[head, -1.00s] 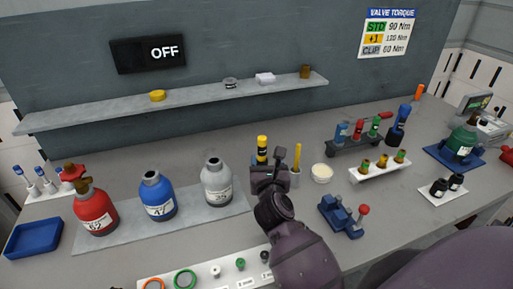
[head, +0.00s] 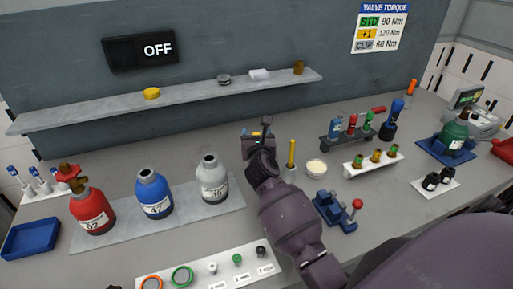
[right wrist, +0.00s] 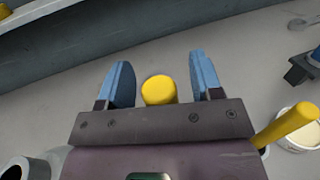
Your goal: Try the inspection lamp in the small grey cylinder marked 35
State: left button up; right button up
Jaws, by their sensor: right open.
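The small grey cylinder (head: 213,181), its label reading about 35, stands upright with an open neck on a grey mat; a grey neck at the lower left of the right wrist view (right wrist: 15,170) is probably its own. A yellow-topped upright tool (right wrist: 159,90), apparently the inspection lamp, shows between the blue fingers of my right gripper (right wrist: 161,82) in the right wrist view. The fingers are open with gaps on both sides. In the head view my right gripper (head: 257,134) hides most of this tool. My left gripper is not in view.
A blue cylinder (head: 154,196) and a red one (head: 92,211) with a valve stand left of the grey one. A yellow rod (head: 291,155) and a white tub (head: 317,168) are close right of my gripper. A shelf (head: 190,93) runs behind.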

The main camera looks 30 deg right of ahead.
jog(key=shift+w+d, duration=0.1)
jog(key=shift+w, duration=0.05)
jog(key=c, duration=1.1)
jog(key=shift+o, duration=0.2)
jog(key=shift+r, duration=0.1)
